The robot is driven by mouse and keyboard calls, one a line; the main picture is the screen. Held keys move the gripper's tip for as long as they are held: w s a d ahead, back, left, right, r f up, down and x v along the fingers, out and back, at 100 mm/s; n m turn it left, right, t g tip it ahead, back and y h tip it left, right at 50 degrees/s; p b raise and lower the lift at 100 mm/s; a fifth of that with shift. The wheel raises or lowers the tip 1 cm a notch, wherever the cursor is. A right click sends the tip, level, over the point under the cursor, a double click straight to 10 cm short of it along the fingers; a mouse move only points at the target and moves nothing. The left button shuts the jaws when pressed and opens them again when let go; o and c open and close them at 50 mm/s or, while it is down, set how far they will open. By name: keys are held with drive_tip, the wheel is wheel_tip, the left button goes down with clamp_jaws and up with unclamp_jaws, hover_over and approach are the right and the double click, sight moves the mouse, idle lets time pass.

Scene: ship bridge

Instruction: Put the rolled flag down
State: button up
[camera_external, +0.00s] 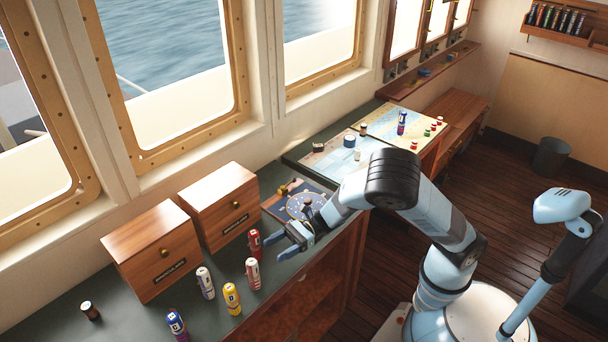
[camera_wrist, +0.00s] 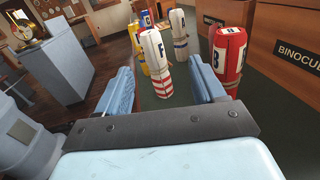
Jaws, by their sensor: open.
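Several rolled flags stand upright on the dark green counter (camera_external: 215,305). The white flag with red stripes and an "F" (camera_external: 253,273) shows in the wrist view (camera_wrist: 155,62), in line with the gap between my fingers and just beyond it. The red flag (camera_external: 254,243) stands to the right of my right finger in the wrist view (camera_wrist: 228,58). A yellow flag (camera_external: 232,299), a white and blue flag (camera_external: 205,283) and a blue flag (camera_external: 176,325) stand farther off. My gripper (camera_external: 274,248) is open and empty, low over the counter's front edge.
A small brown jar (camera_external: 90,311) stands at the lower left. A chart table (camera_external: 340,157) farther back holds another blue flag (camera_external: 402,122) and small items.

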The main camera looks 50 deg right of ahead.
drive_tip(key=w+d+r+m+t+h, duration=0.3)
drive_tip(key=w+d+m+t, duration=0.15)
drive_tip(key=d+m, duration=0.2)
drive_tip(key=w+d+r+m+t+h, duration=0.3)
drive_tip(key=w+d+m, duration=0.3)
drive_tip(key=m, duration=0.2)
drive_tip(key=d+r+m+t+h, duration=0.1)
drive_tip(key=d+r+m+h, duration=0.25)
drive_tip(key=d+m, duration=0.45)
drive_tip(key=d+r+m+h, duration=0.2)
drive_tip(key=d+m+h, duration=0.2)
drive_tip(key=d+m, duration=0.35)
drive_tip(key=s+d+r+m+g+h, duration=0.3)
drive_tip(key=s+d+r+m, duration=0.1)
drive_tip(key=s+d+m, duration=0.9)
drive_tip(key=s+a+r+m+g+h, duration=0.1)
drive_tip(key=s+m+g, duration=0.2)
drive_tip(key=s+m, duration=0.5)
drive_tip(key=s, duration=0.9)
drive_tip(key=shift+a+r+g, duration=0.15)
drive_tip(key=shift+r+g, duration=0.05)
drive_tip(key=shift+g, duration=0.15)
